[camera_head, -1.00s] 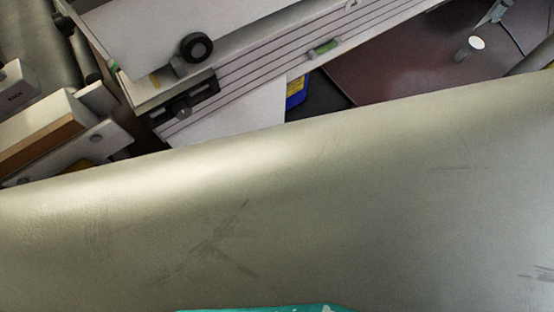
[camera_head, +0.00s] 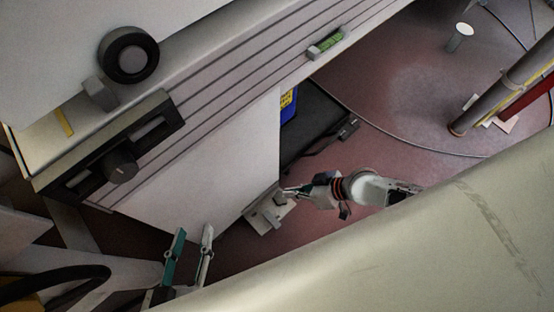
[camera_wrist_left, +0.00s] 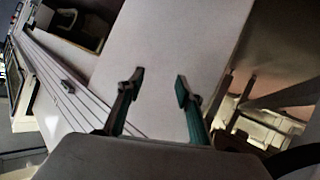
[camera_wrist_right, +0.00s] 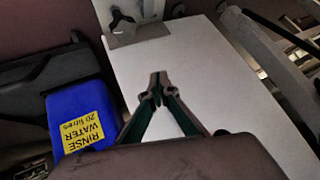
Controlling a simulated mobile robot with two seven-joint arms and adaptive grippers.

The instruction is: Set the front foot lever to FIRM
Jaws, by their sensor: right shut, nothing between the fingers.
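A pale foot plate (camera_head: 257,221) shows at the bottom corner of the white machine panel (camera_head: 225,165) in the head view.
A blue rinse water container (camera_wrist_right: 76,118) stands beside the panel next to a dark case (camera_head: 318,128). A black control block with a knob (camera_head: 120,165) is on the machine's upper left. A pole (camera_head: 500,92) stands at right. A pale scuffed surface covers the head view's lower right.

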